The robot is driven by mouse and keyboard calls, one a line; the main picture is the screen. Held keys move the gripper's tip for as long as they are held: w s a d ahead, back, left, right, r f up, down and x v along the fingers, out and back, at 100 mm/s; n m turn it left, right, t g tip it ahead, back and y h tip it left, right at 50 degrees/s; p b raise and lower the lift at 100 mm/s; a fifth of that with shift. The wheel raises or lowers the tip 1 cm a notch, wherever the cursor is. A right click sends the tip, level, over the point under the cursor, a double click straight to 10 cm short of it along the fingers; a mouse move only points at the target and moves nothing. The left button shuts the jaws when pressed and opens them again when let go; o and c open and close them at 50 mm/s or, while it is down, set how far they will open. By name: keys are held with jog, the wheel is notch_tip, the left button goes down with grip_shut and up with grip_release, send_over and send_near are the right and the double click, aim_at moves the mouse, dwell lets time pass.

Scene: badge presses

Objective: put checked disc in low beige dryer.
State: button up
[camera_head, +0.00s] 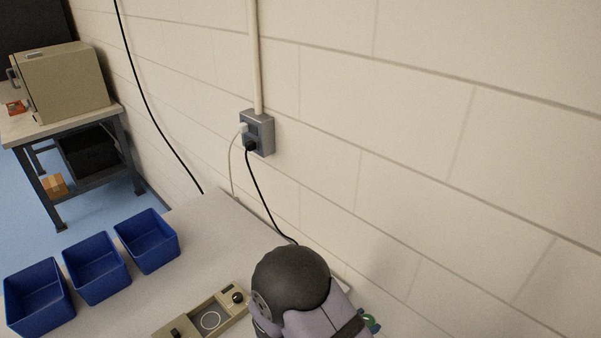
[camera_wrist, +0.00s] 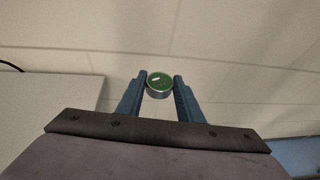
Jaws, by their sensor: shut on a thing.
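My gripper (camera_wrist: 160,86) is shut on a round green-topped disc (camera_wrist: 159,81) with a silvery side. The disc sits between the two blue fingertips, clear of any surface. Small pale and dark marks show on its face, but I cannot make out a checked pattern. In the head view, a green edge of the disc (camera_head: 371,322) shows at the bottom, mostly hidden by my arm. A low beige box-shaped dryer (camera_head: 66,82) stands on a side bench at the far left. Its front faces left with a handle, and its inside is not visible.
Three blue bins (camera_head: 147,241) stand in a row on the pale table (camera_head: 215,220). A beige press-like fixture (camera_head: 205,312) lies near my arm. A wall socket (camera_head: 257,132) with cables is behind. The side bench (camera_head: 75,122) stands apart across blue floor.

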dwell(0.4)
jog(key=a+n+t+y+b, duration=0.1)
jog(key=a+b, duration=0.1)
jog(key=a, duration=0.3)
jog(key=w+a+f+n+t+y+b, duration=0.1)
jog(key=a+b, duration=0.2)
jog(key=a, duration=0.3)
jog(key=w+a+f+n+t+y+b, duration=0.1)
jog(key=a+b, duration=0.2)
jog(key=a, duration=0.2)
jog(key=shift+w+a+f+n, duration=0.2)
jog(key=shift+f+n, duration=0.05)
jog(key=shift+n, duration=0.15)
jog(key=w+a+r+n+t+y+b, duration=0.1)
jog(key=a+r+n+y, duration=0.2)
jog(key=a, duration=0.8)
jog(key=w+a+r+n+t+y, duration=0.1)
jog(key=a+r+n+y, duration=0.2)
jog(key=a, duration=0.9)
jog(key=shift+w+r+n+y+b, duration=0.2)
jog(key=shift+w+n+y+b, duration=0.15)
jog(key=shift+n+y, duration=1.4)
jog(key=shift+a+f+m+y, duration=0.1)
jog(key=shift+m+y, duration=0.25)
